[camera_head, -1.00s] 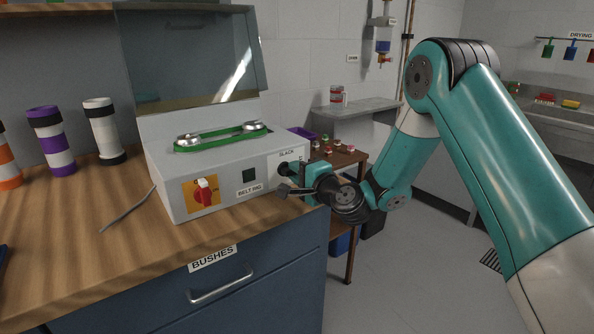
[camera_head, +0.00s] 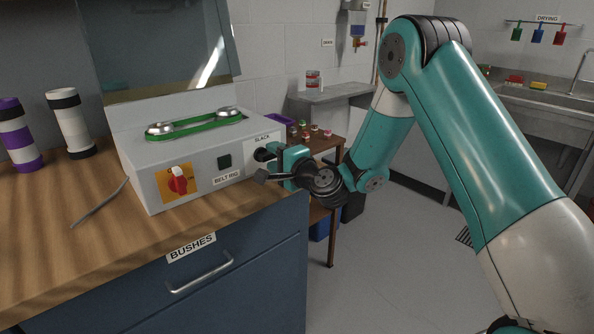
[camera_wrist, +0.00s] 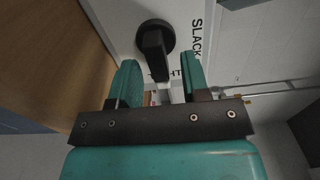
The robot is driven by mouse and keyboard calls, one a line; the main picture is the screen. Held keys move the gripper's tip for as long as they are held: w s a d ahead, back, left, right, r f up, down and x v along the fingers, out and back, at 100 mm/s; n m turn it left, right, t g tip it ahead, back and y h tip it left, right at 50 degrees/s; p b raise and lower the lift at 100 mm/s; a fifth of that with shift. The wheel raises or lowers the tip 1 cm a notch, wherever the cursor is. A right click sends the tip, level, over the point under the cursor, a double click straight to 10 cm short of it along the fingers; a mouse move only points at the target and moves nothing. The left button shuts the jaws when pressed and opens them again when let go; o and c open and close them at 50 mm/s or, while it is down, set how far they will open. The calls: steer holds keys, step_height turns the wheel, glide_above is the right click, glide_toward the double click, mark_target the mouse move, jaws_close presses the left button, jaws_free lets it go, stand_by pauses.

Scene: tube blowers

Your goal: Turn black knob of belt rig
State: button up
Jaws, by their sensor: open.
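The belt rig (camera_head: 198,176) is a grey box on the wooden bench, with a green belt around two metal pulleys on top. Its black knob (camera_wrist: 154,42) is a round base with a long bar grip, below the SLACK label. In the head view the knob (camera_head: 262,154) is partly hidden by my gripper (camera_head: 276,166). In the wrist view my gripper (camera_wrist: 160,62) is open and its teal fingers lie to either side of the end of the bar. I cannot tell whether either finger touches it.
A tilted clear cover (camera_head: 170,50) stands behind the belt. A thin grey rod (camera_head: 98,203) and striped cylinders (camera_head: 72,123) are at left.

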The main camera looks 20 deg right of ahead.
steer(key=b+v, duration=1.7)
steer(key=b, duration=0.1)
